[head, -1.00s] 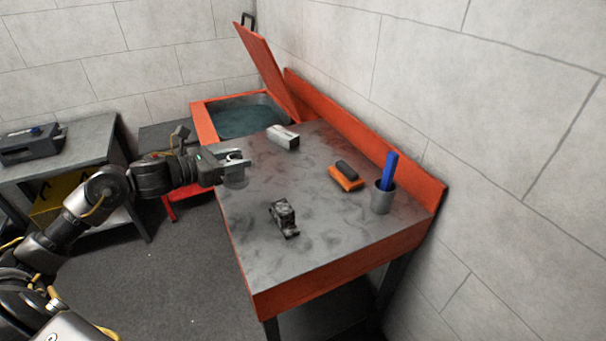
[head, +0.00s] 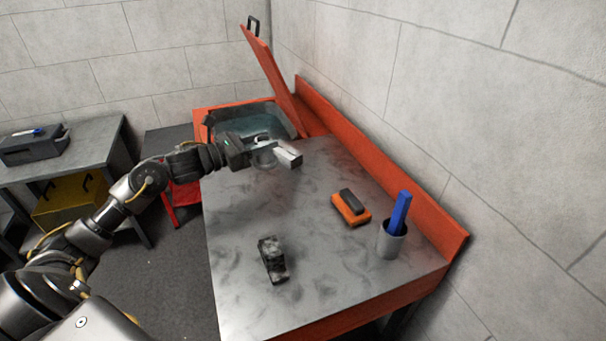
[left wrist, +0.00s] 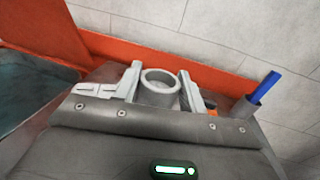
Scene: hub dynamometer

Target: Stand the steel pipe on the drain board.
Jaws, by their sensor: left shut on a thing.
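My left gripper (head: 263,150) is shut on the steel pipe (head: 264,161), a short grey tube. The left wrist view shows the round open top of the pipe (left wrist: 160,82) between the two fingers (left wrist: 161,90), with the tube roughly upright. The gripper is over the far left part of the grey drain board (head: 310,215), near the wash tank. I cannot tell whether the pipe's lower end touches the board. My right gripper is not in view.
A dark block (head: 272,260), an orange brush (head: 350,208) and a cup (head: 391,240) with a blue item (head: 401,211) stand on the board. The open-lidded tank (head: 262,124) is behind. The board's middle is clear.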

